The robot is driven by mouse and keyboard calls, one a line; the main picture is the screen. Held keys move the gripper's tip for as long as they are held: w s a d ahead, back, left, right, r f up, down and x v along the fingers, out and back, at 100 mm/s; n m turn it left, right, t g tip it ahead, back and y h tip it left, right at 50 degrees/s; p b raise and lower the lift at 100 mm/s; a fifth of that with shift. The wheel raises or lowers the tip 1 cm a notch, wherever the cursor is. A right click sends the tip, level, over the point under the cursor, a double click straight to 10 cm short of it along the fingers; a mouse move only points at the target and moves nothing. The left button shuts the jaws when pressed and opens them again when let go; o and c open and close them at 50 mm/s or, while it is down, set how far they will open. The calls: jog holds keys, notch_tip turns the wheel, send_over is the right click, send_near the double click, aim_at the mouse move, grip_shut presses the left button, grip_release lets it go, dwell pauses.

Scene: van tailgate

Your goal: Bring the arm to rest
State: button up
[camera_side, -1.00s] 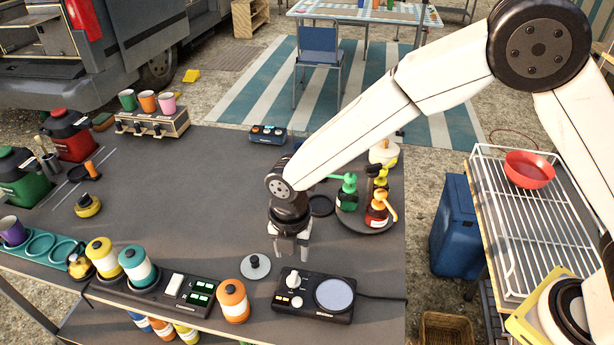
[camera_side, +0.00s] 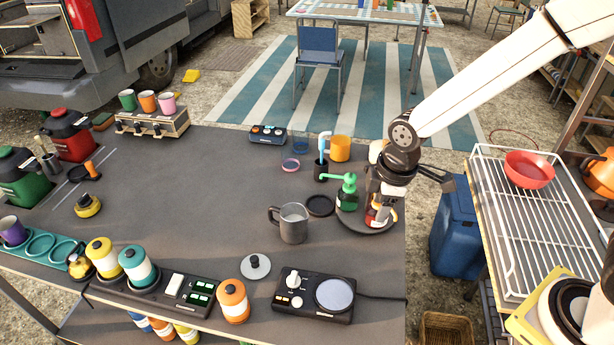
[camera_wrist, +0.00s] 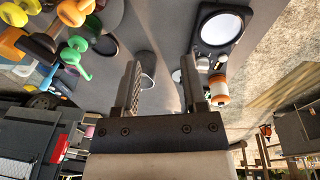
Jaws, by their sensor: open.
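My gripper (camera_side: 378,212) hangs pointing down at the right end of the dark table, in front of the round tray (camera_side: 352,223) of pump bottles. It hides part of the bottles there, and I cannot tell whether it touches any. In the wrist view the two fingers of my gripper (camera_wrist: 163,85) are apart with nothing held between them. A grey metal mug (camera_side: 293,224) stands upright on the table, left of my gripper; in the wrist view the mug (camera_wrist: 146,68) shows beyond the fingers.
A green pump bottle (camera_side: 347,194) stands on the tray. A black scale-like device (camera_side: 312,297), a grey lid (camera_side: 255,267) and an orange jar (camera_side: 233,301) line the front edge. A wire rack with a red bowl (camera_side: 530,168) is at the right.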

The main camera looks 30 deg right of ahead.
jog(key=s+d+r+m+t, duration=0.1)
jog(key=s+d+m, duration=0.6)
jog(key=m, duration=0.3)
jog(key=shift+s+d+r+m, duration=0.2)
jog(key=shift+d+m, duration=0.2)
jog(key=shift+d, duration=0.15)
